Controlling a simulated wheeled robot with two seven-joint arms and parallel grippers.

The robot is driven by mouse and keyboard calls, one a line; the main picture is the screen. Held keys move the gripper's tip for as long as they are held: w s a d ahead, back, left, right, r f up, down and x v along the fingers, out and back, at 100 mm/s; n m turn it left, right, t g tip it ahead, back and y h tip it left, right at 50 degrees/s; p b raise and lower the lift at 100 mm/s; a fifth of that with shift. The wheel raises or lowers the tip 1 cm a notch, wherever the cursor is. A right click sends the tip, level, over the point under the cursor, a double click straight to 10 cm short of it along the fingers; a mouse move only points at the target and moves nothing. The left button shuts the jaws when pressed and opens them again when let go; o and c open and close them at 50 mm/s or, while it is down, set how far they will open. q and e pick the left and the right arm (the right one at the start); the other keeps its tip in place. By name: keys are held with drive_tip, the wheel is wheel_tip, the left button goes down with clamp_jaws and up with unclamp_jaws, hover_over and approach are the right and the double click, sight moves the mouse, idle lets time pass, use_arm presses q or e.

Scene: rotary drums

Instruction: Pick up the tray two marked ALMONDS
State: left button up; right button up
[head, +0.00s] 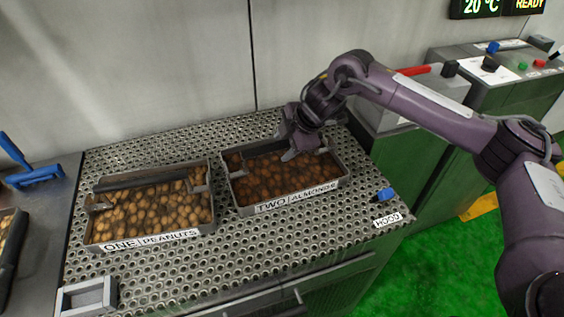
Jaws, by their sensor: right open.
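The tray marked TWO ALMONDS (300,203) sits on the perforated metal worktop, filled with brown almonds. Its label faces the front. My right gripper (308,152) is open above the tray's back part, its fingers pointing down near the tray's back edge. The gripper hides some of the back rim, and I cannot tell whether the fingers touch the tray. My left gripper is not in view.
A tray marked ONE PEANUTS (150,241) stands to the left. A small grey frame (87,297) lies at the front left. A blue knob (385,194) and a HOOD label (387,220) are at the right edge. A wall (130,70) rises behind the worktop.

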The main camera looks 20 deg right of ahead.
drive_tip(key=x, duration=0.2)
drive_tip(key=shift+w+a+f, duration=0.15)
drive_tip(key=shift+a+f, duration=0.05)
drive_tip(key=shift+f, duration=0.2)
drive_tip(key=c, duration=0.4)
clamp_jaws()
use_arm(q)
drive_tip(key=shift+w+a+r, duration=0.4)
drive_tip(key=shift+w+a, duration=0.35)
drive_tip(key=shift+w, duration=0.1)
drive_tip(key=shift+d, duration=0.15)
use_arm(e)
drive_tip(key=shift+w, duration=0.1)
drive_tip(key=shift+w+r, duration=0.1)
drive_tip(key=shift+r, duration=0.1)
